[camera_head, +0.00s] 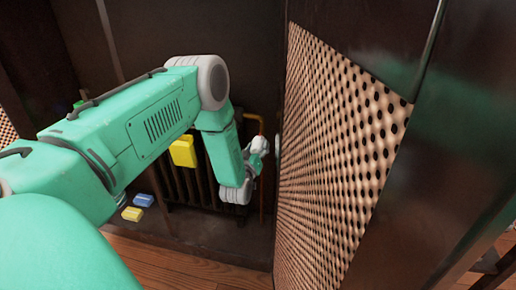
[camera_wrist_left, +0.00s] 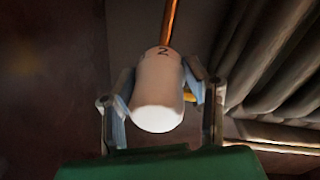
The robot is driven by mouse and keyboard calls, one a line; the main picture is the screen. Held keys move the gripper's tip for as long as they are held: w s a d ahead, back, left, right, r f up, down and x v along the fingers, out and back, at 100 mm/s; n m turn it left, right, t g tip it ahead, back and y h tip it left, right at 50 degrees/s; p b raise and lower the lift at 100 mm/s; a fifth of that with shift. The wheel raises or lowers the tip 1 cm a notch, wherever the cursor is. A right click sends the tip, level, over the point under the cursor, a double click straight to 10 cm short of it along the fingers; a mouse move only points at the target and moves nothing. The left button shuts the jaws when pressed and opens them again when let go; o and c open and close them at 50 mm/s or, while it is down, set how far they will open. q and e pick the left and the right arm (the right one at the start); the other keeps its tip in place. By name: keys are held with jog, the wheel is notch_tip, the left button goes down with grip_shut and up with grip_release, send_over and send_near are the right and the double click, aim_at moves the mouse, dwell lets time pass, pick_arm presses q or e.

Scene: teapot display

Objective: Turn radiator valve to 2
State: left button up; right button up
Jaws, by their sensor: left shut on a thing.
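The radiator valve is a white rounded knob (camera_wrist_left: 158,95) in the middle of the left wrist view, with a dark "2" on its far end, by a copper pipe (camera_wrist_left: 171,20). My left gripper (camera_wrist_left: 157,97) is shut on the knob, one finger on each side. In the head view my left arm reaches into the cabinet, and the left gripper (camera_head: 258,150) is small at the valve beside the radiator (camera_head: 190,188). The knob is mostly hidden there. My right gripper is in neither view.
A perforated cabinet door (camera_head: 335,150) stands open close to the right of my left arm. A yellow box (camera_head: 183,151) is by the radiator. A blue block (camera_head: 144,200) and a yellow block (camera_head: 132,214) lie low at left. Radiator fins (camera_wrist_left: 285,55) are close at right in the wrist view.

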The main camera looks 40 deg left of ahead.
pick_arm(q)
jog(key=shift+a+r+n+y, duration=0.1)
jog(key=shift+a+n+y, duration=0.1)
jog(key=shift+n, duration=0.5)
jog(key=shift+a+r+n+y, duration=0.1)
jog(key=shift+n+y, duration=0.1)
jog(key=shift+n, duration=0.8)
